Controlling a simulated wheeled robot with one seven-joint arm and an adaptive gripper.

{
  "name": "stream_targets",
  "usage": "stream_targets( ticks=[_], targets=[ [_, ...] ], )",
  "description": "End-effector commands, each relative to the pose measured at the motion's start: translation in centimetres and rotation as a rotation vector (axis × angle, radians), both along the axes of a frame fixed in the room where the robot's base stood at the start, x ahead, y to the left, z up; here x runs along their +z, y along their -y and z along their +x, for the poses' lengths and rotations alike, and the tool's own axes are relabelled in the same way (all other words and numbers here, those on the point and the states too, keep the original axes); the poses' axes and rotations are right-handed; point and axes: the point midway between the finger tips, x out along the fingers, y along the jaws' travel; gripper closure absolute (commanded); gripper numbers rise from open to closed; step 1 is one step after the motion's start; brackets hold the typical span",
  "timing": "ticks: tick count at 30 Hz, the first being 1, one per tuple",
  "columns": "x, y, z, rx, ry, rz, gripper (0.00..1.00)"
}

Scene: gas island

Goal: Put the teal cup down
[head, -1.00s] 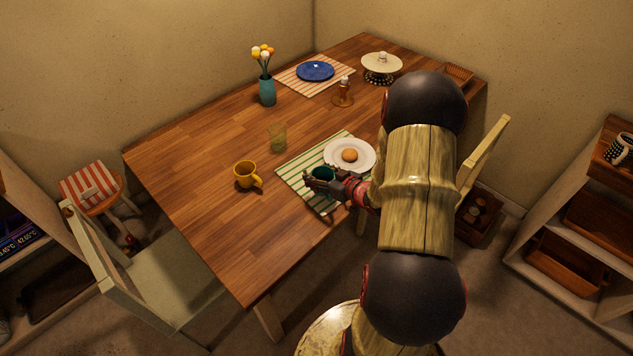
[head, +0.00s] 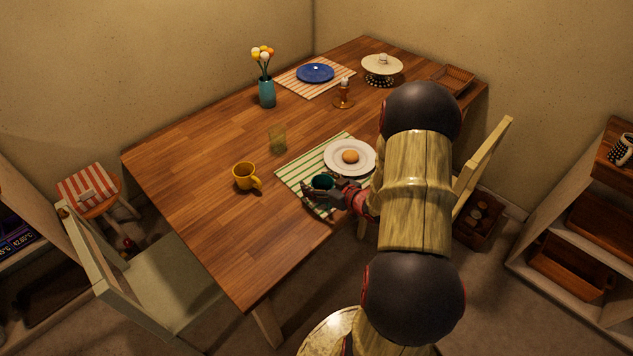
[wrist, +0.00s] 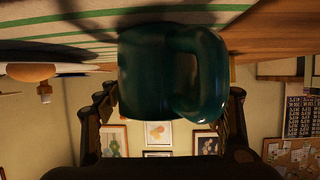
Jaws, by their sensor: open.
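The teal cup (head: 322,182) stands on the green-and-white striped placemat (head: 290,176) near the table's front edge. In the wrist view the teal cup (wrist: 150,75) fills the middle, with its handle to the right; that view is upside down. My gripper (head: 322,196) is open around the cup, its fingers spread to either side. In the wrist view the fingers of my gripper (wrist: 165,118) show apart left and right of the cup. The cup's base seems to rest on the mat. Whether a finger still touches the cup is hard to tell.
A white plate (head: 336,163) with a round brown food item is just behind the cup. A yellow mug (head: 245,177) and a clear glass (head: 277,139) stand to the left. A teal vase (head: 267,92) is farther back. The front left tabletop is clear.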

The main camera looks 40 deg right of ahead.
Motion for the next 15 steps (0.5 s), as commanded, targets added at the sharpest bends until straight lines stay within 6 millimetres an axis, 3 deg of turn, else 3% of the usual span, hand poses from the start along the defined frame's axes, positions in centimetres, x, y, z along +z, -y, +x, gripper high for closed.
stream_targets(
  ticks=[12, 15],
  targets=[
    [0.5, 0.0, 0.0, 0.000, 0.000, -0.001, 0.29],
    [0.9, 0.1, -1.0, -0.002, 0.000, 0.000, 0.29]
  ],
)
